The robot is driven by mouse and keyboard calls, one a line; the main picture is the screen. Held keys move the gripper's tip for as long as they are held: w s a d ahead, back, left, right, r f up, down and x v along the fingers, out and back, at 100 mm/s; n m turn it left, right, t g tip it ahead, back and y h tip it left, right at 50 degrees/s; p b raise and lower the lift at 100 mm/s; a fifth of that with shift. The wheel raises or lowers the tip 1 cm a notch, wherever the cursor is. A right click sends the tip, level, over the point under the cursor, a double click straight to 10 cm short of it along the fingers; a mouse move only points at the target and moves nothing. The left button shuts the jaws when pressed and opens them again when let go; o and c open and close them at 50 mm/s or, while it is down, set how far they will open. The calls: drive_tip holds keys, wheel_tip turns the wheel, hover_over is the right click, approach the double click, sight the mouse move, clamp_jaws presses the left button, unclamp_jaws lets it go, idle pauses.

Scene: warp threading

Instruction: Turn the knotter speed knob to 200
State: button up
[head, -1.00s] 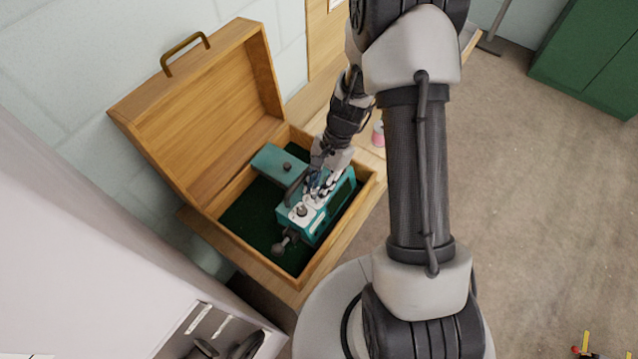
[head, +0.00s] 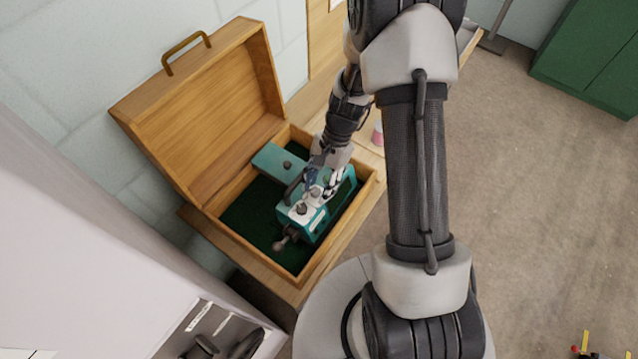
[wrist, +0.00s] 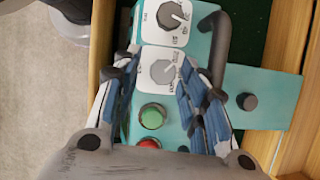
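A teal knotter machine (head: 336,206) lies in an open wooden case and carries two dials on white plates. In the wrist view, one dial has a dark knob (wrist: 170,19) at the top, clear of my fingers. The other has a grey knob (wrist: 163,72) just below it. My gripper (wrist: 160,62) is open, with one blue-padded finger on each side of the grey knob and gaps visible. The dial numbers and labels are too small to read, so I cannot tell which knob sets speed. In the head view my gripper (head: 324,185) is over the machine.
A green button (wrist: 152,117) and a red button (wrist: 148,143) sit between my fingers, nearer the palm. A dark curved handle (wrist: 213,48) rises beside the right finger. The wooden case (head: 238,259) has raised walls, and its lid (head: 205,105) stands open.

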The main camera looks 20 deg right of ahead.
drive_tip(key=shift+w+d+r, duration=0.15)
drive_tip(key=shift+w+r, duration=0.1)
drive_tip(key=shift+r, duration=0.15)
drive_tip(key=v, duration=0.7)
drive_tip(key=shift+s, duration=0.15)
drive_tip(key=shift+r, duration=0.1)
